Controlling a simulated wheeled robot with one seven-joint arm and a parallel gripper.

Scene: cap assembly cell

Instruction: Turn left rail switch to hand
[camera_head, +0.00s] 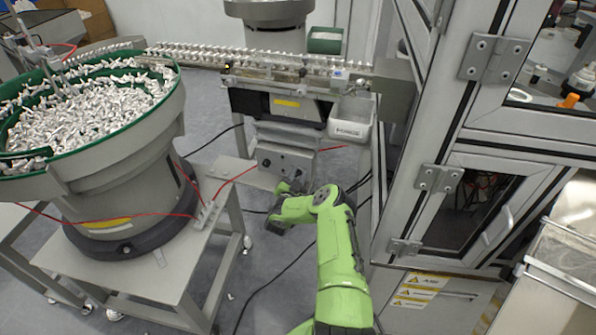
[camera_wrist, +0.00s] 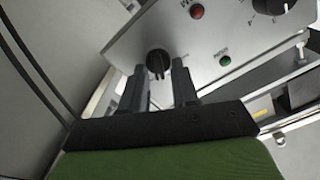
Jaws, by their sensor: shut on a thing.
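The rail control box (camera_head: 285,160) is a grey panel under the feed rail in the head view. The switch's label cannot be read.
A large bowl feeder (camera_head: 130,180) full of white parts stands on a table at the left. The rail (camera_head: 270,62) runs above the box. A white bin (camera_head: 350,120) and the framed cell (camera_head: 450,150) are at the right. Red and black cables run nearby.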

